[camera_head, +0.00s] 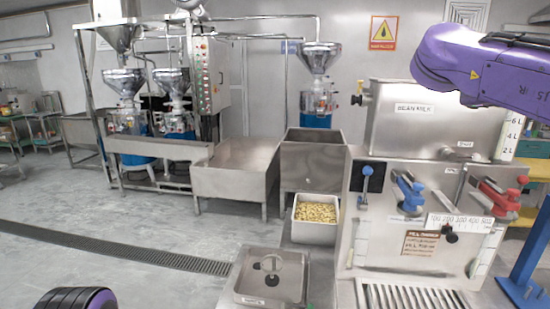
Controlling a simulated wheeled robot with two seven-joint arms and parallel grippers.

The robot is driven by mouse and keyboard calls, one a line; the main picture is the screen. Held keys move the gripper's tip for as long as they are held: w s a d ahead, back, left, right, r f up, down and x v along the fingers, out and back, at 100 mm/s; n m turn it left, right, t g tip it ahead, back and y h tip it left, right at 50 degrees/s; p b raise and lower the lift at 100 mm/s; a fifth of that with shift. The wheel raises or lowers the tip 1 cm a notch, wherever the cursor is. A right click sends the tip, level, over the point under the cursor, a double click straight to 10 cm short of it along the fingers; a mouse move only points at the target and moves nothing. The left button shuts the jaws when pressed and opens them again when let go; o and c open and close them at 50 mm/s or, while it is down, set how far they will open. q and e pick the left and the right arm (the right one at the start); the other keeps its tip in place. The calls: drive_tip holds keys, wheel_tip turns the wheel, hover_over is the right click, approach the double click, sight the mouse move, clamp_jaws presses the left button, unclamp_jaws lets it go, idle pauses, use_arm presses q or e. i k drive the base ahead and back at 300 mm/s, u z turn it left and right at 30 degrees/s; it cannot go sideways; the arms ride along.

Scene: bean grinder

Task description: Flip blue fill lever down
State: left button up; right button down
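The steel bean milk machine (375,255) stands at the right, with a tank labelled "BEAN MILK" on top. On its front is a blue lever (408,190) with a grey part beside it, mounted above a small label. A smaller blue-knobbed handle (367,171) stands upright to its left. I cannot tell which of these two is labelled fill, as the labels are too small to read. My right arm's purple link crosses the upper right, above the machine. Part of my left arm shows at the bottom left edge. Neither gripper is in view.
A red lever (497,195) sits right of the blue one, with a numbered scale (460,222) below. A bin of beans (316,231) and a steel basin (240,295) stand to the left. A drip grate (410,297) lies below the panel. Open floor lies at left.

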sight(367, 171)
drive_tip(key=k, duration=1)
